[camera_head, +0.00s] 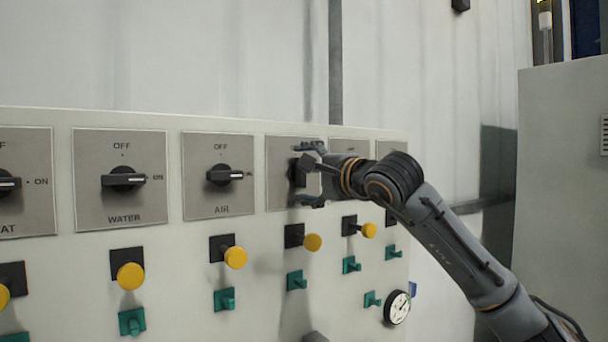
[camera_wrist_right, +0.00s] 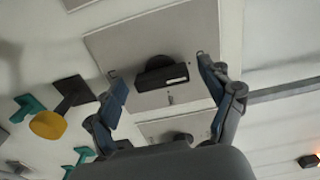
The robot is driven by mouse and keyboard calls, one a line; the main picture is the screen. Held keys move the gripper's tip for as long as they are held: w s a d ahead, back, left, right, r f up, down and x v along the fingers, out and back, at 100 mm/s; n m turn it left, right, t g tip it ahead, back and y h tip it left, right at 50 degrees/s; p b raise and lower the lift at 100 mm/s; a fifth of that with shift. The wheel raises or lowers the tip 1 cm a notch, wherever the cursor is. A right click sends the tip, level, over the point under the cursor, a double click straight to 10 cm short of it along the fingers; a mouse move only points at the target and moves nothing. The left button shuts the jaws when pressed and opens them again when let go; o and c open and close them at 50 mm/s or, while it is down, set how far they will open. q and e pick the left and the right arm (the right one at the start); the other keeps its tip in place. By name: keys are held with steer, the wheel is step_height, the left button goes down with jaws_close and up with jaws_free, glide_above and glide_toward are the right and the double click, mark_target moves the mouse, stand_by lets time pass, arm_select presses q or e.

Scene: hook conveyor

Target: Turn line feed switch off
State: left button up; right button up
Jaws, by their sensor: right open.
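A black rotary switch knob (camera_head: 297,171) sits on a grey square plate (camera_head: 279,185), to the right of the AIR plate. My right gripper (camera_head: 300,174) is open in front of this plate, one finger above the knob and one below. In the right wrist view the knob (camera_wrist_right: 162,76) lies between the spread fingers, with visible gaps on both sides. The plate's label is hidden or too small to read, so I cannot tell if this is the line feed switch. My left gripper is not in view.
The WATER switch (camera_head: 123,179) and AIR switch (camera_head: 224,174) stand to the left, both pointing to ON. More plates lie behind my right gripper. Yellow buttons (camera_head: 235,257) and green switches (camera_head: 225,299) line the panel below. A gauge (camera_head: 397,307) is at lower right.

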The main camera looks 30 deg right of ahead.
steer(key=s+d, duration=0.1)
steer(key=s, duration=1.1)
steer(key=shift+d, duration=0.3)
